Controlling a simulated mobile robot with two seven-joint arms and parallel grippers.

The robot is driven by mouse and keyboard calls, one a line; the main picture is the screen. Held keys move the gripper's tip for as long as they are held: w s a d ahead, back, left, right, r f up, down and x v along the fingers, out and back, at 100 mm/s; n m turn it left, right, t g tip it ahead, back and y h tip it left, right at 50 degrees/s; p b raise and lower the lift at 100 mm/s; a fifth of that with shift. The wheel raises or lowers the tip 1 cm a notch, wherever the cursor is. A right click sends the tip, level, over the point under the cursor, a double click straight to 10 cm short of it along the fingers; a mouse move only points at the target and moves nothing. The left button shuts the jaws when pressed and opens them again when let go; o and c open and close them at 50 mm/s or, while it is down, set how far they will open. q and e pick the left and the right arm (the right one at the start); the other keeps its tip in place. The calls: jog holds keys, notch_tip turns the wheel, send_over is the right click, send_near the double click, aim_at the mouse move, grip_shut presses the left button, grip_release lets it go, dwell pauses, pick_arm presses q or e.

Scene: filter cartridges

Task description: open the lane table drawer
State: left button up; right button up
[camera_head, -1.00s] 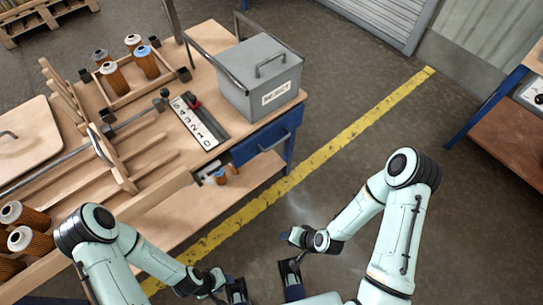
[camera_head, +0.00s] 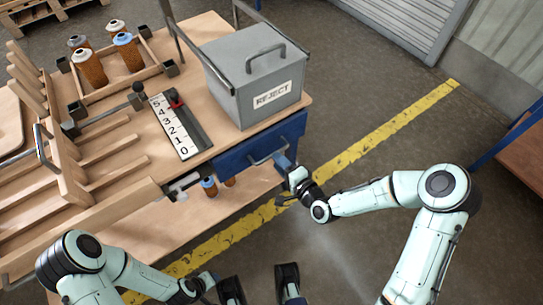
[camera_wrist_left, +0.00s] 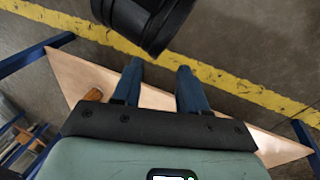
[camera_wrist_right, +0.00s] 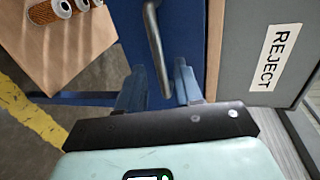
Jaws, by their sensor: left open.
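The lane table drawer (camera_head: 235,160) is a blue front under the right end of the wooden table, and it looks shut. Its grey bar handle (camera_head: 266,157) also shows in the right wrist view (camera_wrist_right: 155,45). My right gripper (camera_head: 287,168) is at the right end of the handle. In the right wrist view its two blue fingers (camera_wrist_right: 160,86) are apart, with the handle's end between or just ahead of them; I cannot tell whether they touch it. My left gripper (camera_wrist_left: 157,85) is open and empty, low in front of the table.
A grey REJECT box (camera_head: 255,80) stands on the table above the drawer. A number strip (camera_head: 175,125) and a wooden rack of cartridges (camera_head: 110,70) are to its left. A lower shelf (camera_head: 150,225) holds cartridges. The floor right of the table is clear, with a yellow line (camera_head: 390,125).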

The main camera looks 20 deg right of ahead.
jog(key=b+x, duration=0.1)
jog(key=x, duration=0.4)
pick_arm(q)
jog(key=shift+w+a+f+t, duration=0.15)
jog(key=shift+w+a+f, duration=0.15)
jog(key=shift+w, duration=0.2)
jog(key=shift+w+a+f+t, duration=0.15)
jog(key=shift+w+f, duration=0.2)
jog(key=shift+w, duration=0.1)
pick_arm(e)
jog(key=shift+s, duration=0.1)
grip_shut()
jog(key=shift+d, duration=0.1)
